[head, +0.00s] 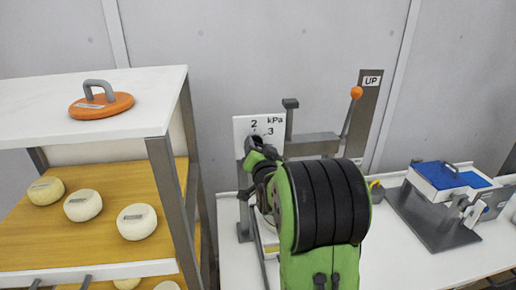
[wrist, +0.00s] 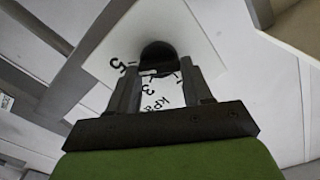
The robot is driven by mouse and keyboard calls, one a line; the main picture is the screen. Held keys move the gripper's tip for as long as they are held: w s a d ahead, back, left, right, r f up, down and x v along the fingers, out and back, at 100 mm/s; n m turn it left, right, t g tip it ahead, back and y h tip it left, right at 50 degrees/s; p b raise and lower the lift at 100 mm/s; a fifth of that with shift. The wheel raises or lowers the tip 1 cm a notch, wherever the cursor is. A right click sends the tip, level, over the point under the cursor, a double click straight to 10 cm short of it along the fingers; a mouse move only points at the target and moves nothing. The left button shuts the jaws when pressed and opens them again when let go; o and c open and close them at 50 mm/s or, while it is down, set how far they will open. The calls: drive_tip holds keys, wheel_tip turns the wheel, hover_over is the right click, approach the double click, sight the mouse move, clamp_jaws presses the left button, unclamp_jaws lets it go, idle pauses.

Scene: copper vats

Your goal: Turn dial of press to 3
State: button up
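The press (head: 312,145) stands on the white counter, with an orange-tipped lever (head: 355,94) and an "UP" sign. In the wrist view the plate (wrist: 185,25) shows "5", "3" and part of "kPa". The round black dial knob (wrist: 158,52) sits on the plate. My gripper (wrist: 160,68) is at the dial, its two fingers apart, one on each side of the knob's lower part. I cannot tell whether they touch it. The dial's setting is not readable. My green and black arm hides much of the press.
A shelf (head: 150,88) at left holds an orange disc with a grey handle (head: 101,101) on top and several pale round cheeses below. A blue and white device (head: 447,180) stands on the counter (head: 400,262) at right. A grey wall is behind.

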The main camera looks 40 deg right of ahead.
drive_tip(key=c, duration=0.5)
drive_tip(key=shift+o, duration=0.2)
drive_tip(key=shift+f+n+b, duration=0.1)
drive_tip(key=shift+n+b, duration=0.2)
drive_tip(key=shift+b, duration=0.35)
drive_tip(key=n+b, duration=0.1)
drive_tip(key=b, duration=0.2)
drive_tip(key=shift+f+n, duration=0.15)
drive_tip(key=shift+n, duration=0.25)
drive_tip(key=shift+w+a+n+b, duration=0.1)
drive_tip(key=shift+n+b, duration=2.25)
drive_tip(key=shift+b, duration=0.25)
drive_tip(key=shift+a+n+b, duration=0.1)
drive_tip(key=shift+n+b, duration=2.25)
drive_tip(key=shift+b, duration=0.2)
drive_tip(key=shift+r, duration=0.2)
